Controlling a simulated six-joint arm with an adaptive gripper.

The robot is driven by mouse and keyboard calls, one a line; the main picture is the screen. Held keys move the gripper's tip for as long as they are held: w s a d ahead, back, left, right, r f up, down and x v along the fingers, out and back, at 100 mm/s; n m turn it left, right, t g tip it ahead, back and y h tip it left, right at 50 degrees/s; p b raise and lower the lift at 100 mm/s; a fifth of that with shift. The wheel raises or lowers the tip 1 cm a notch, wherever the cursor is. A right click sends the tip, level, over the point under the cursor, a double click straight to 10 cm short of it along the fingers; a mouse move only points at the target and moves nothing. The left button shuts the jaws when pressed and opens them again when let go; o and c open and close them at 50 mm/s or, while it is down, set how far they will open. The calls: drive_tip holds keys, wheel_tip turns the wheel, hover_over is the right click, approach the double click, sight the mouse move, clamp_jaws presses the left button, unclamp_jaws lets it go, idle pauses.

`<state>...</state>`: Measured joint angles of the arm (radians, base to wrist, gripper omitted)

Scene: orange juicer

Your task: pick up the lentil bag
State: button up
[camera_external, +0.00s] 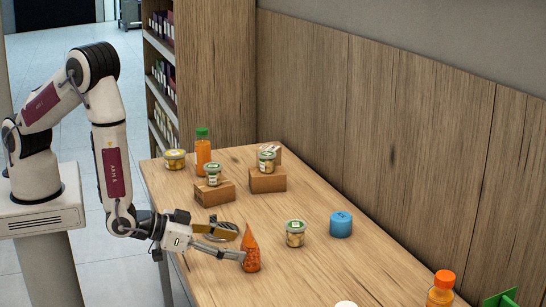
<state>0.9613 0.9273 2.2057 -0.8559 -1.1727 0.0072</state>
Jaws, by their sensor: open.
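The lentil bag appears to be the orange, pointed pouch (251,250) standing upright on the wooden table near its front left edge. My gripper (239,245) reaches in from the left, low over the table, with its fingers pointing right. It is open. The tip of its nearer finger overlaps the bag's left side in the picture. The other finger ends just left of the bag. I cannot tell whether either finger touches it.
A lidded cup (295,234) and a blue cylinder (340,224) stand to the right. Cardboard boxes (214,194) (267,181) carry cups farther back, near an orange bottle (203,152).

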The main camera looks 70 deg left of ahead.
sight(242, 246)
drive_tip(key=shift+w, duration=0.1)
drive_tip(key=shift+x, duration=2.5)
drive_tip(key=shift+a, duration=0.1)
drive_tip(key=c, duration=1.2)
